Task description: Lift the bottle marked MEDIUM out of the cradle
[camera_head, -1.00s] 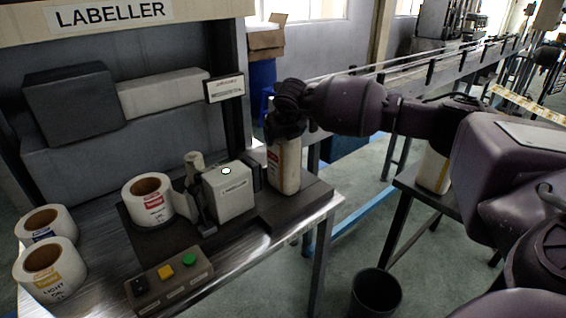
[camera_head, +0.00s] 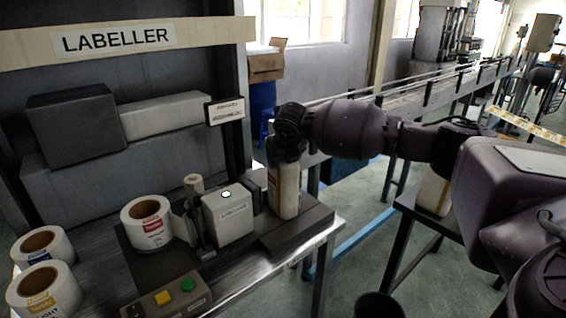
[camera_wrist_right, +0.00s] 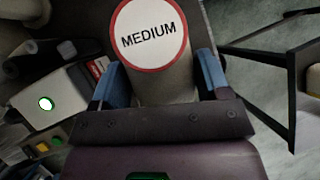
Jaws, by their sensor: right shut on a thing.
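The bottle marked MEDIUM (camera_head: 285,190) stands upright at the right end of the labeller bench, on the dark cradle (camera_head: 300,228). It is white with a printed label on its side. In the right wrist view its round MEDIUM top (camera_wrist_right: 149,36) with a red rim faces the camera. My right gripper (camera_head: 287,150) comes down on the bottle from above and is shut on it. Its blue finger pads (camera_wrist_right: 160,82) lie on both sides of the bottle in the right wrist view. Whether the bottle's base touches the cradle is unclear. My left gripper is not in view.
The white labeller unit (camera_head: 229,214) with a lit green button stands just left of the bottle. Label rolls (camera_head: 147,222) and a button box (camera_head: 168,298) are further left. A second table with a white bottle (camera_head: 433,192) stands to the right. Free space lies above the bench's right edge.

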